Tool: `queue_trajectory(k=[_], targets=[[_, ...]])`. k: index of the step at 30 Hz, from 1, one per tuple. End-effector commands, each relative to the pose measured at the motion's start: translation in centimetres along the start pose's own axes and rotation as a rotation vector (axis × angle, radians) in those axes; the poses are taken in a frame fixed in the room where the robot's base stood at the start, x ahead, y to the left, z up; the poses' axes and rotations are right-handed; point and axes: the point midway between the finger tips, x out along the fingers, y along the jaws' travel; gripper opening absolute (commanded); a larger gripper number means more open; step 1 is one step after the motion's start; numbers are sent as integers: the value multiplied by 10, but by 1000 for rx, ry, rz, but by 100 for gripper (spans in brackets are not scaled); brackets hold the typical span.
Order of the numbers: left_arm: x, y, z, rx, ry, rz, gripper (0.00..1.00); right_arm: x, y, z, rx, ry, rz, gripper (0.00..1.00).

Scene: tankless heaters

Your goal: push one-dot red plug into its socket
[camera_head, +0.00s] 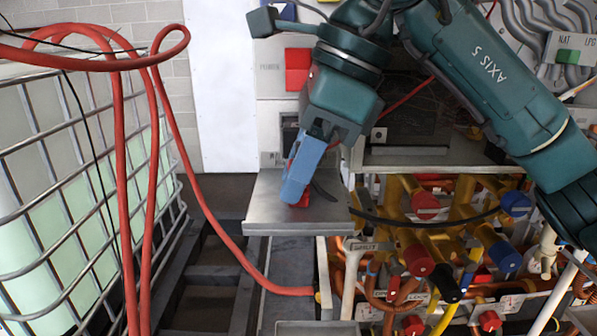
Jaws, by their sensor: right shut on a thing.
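My right gripper (296,192), with blue fingers, points down over a grey metal shelf (262,222). It is shut on the red plug (304,200), which shows only partly at the fingertips, low over or touching the shelf. No dot can be made out on the plug. A dark opening in the panel (290,122) shows behind my wrist; I cannot tell whether it is the socket. A small pale square with one dark dot (378,136) is to the right of the gripper. My left gripper is not in view.
A red block (297,70) is on the panel above the shelf. Yellow and copper pipes with red and blue caps (418,260) crowd the lower right. A thick red hose (190,180) loops at left before a caged tank (50,220). A black cable curves right from the shelf.

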Motion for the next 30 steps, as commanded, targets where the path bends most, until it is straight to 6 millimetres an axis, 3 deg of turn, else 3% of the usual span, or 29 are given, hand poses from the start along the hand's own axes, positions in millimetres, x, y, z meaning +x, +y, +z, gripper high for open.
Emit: queue_trajectory(k=[8,24,30], targets=[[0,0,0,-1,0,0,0,-29,0,12,-1,-2,-3,5],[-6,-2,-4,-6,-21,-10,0,-136,0,57,1,-1,-2,5],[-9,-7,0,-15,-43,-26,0,-159,0,66,0,1,0,5]])
